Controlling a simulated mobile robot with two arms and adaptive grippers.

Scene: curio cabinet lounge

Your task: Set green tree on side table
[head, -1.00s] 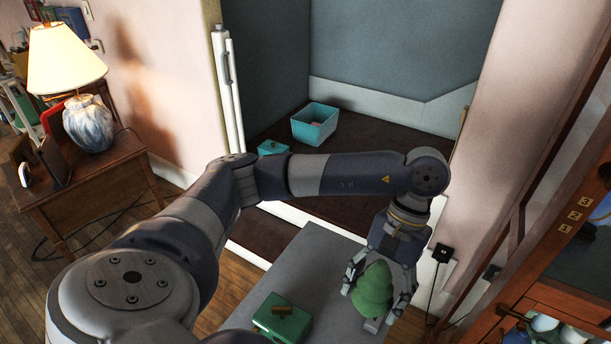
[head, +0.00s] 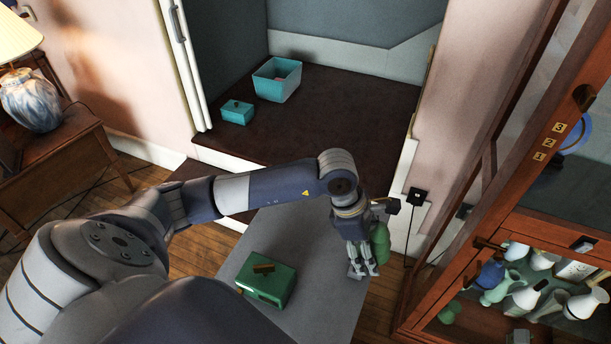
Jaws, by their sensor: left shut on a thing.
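The green tree (head: 381,246) is a small, rounded green piece. My left gripper (head: 364,266) is shut on it, above the far right part of a grey flat surface (head: 300,235). The fingers hide part of the tree. I cannot tell whether its base touches the surface. A wooden side table (head: 75,155) stands at the left edge of the view, partly cut off, well away from the gripper. My right gripper is not in view.
A lamp (head: 32,98) stands on the side table. A green box (head: 266,279) with a brown handle sits on the grey surface. Teal containers (head: 277,80) lie in the alcove at the back. A wooden cabinet (head: 535,225) with several vases and bottles stands at right.

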